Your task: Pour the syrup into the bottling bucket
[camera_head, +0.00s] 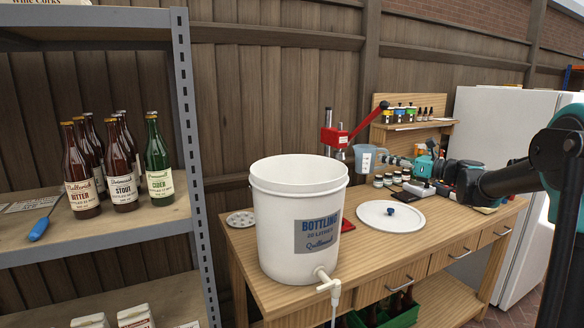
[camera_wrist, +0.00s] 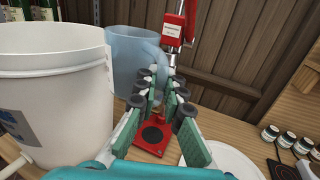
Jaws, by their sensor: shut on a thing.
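The white bottling bucket (camera_head: 290,235) stands open on the wooden bench, with a tap at its lower front. It fills the left of the wrist view (camera_wrist: 55,90). A translucent bluish measuring jug (camera_head: 364,163) is beside and behind the bucket's right side, roughly upright. In the wrist view the jug (camera_wrist: 134,62) has its handle between my fingers. My gripper (camera_head: 398,161) is shut on that handle, to the right of the bucket; its green-padded fingers show in the wrist view (camera_wrist: 170,92). The syrup inside the jug cannot be made out.
A red bench capper (camera_head: 333,138) stands behind. Small jars (camera_head: 388,180) line the bench's back. A shelf with several bottles (camera_head: 122,177) is at the left, a white fridge (camera_head: 500,125) at the right.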

